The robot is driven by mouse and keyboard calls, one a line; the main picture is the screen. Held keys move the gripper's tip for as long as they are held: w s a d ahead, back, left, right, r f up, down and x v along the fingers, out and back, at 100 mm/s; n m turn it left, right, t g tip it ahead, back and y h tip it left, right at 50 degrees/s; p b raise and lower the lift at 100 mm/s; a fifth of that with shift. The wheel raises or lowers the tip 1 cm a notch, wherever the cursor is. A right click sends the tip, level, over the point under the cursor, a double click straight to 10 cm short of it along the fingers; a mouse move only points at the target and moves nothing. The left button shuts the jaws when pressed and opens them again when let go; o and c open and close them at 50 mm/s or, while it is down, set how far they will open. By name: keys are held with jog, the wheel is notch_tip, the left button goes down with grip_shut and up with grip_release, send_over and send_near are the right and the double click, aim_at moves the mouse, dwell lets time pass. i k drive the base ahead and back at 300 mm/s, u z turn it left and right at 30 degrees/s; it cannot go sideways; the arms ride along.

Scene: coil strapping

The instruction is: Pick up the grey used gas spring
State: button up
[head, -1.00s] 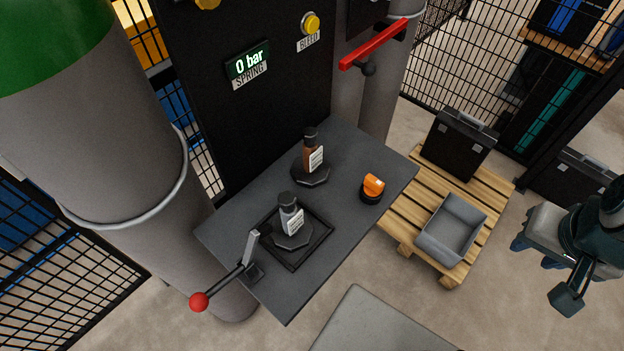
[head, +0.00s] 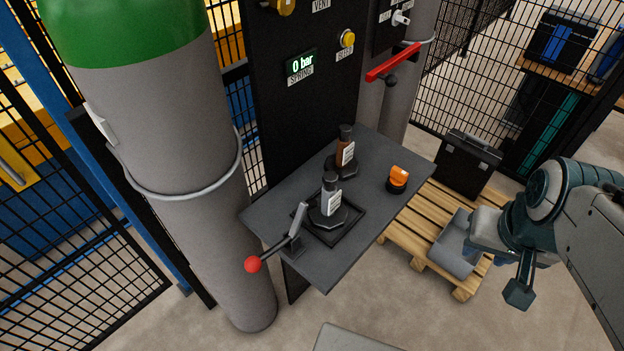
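The grey used gas spring (head: 330,196) is a short grey cylinder with a dark cap and a white label. It stands upright on a dark many-sided base inside a square black frame (head: 314,238) on the dark table. A similar brown spring (head: 345,152) with a dark cap and label stands upright behind it on its own base. My gripper (head: 472,246) is at the right, beyond the table's right edge and well apart from both springs. It overlaps the grey bin in the picture. Its fingers are too small and dark to tell whether they are open.
A lever with a red knob (head: 253,265) stands at the table's front left. An orange-topped knob (head: 397,179) is near the right edge. A panel reads "0 bar" (head: 302,64), with a red handle (head: 393,62) beside it. A grey bin (head: 455,240) sits on a pallet (head: 405,240).

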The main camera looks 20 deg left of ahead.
aim_at(330, 214)
jog(key=u, duration=0.9)
jog(key=i, duration=0.25)
jog(key=u, duration=2)
jog(key=k, duration=0.65)
jog(key=z, duration=1.1)
jog(key=i, duration=0.5)
jog(key=z, duration=0.05)
jog(key=k, duration=0.5)
jog(key=u, duration=0.1)
